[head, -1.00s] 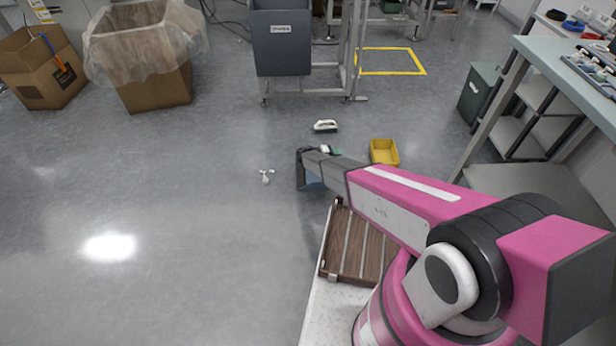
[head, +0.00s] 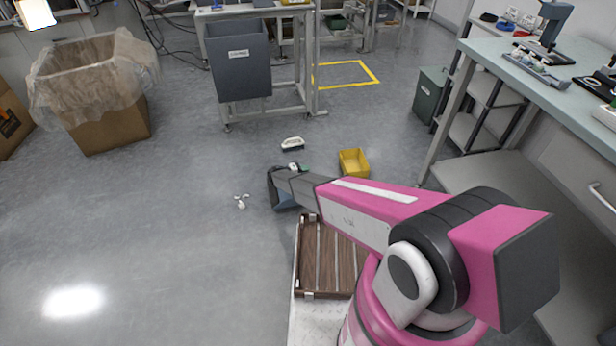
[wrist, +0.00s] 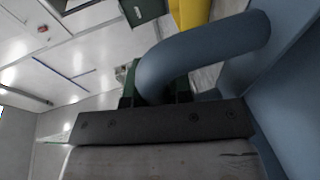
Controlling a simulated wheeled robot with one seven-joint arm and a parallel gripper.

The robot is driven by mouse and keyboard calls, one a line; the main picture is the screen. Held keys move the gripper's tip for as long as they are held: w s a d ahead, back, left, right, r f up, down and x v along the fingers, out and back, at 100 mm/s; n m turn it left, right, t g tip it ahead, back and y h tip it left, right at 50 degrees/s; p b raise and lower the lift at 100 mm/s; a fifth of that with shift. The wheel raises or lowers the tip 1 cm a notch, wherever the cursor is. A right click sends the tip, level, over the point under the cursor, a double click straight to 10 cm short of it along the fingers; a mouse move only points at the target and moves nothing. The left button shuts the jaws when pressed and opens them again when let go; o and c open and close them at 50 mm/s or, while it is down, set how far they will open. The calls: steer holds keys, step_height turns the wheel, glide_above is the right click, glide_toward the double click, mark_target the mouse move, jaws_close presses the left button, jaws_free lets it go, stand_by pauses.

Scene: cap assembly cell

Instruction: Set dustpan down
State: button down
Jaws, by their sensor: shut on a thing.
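The blue dustpan (head: 284,201) is mostly hidden behind the end of my arm in the head view; a bit of blue shows below it. In the wrist view its curved blue handle (wrist: 215,48) runs into my gripper (wrist: 158,92), and its pan fills the right side. My gripper's dark green jaws are shut on the handle. In the head view my gripper (head: 297,170) is out past the slatted wooden tray. I cannot tell how high the dustpan is above the floor.
Small white pieces (head: 241,201) lie on the floor left of the dustpan. A white-handled brush (head: 292,144) and a yellow bin (head: 354,174) stand beyond. A slatted wooden tray (head: 309,295) is beside my arm's base. A workbench (head: 480,55) is right.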

steer(key=w+d+f, duration=0.2)
steer(key=w+f, duration=0.1)
steer(key=f, duration=0.3)
steer(key=c, duration=1)
jaws_free()
steer(key=shift+f, duration=0.1)
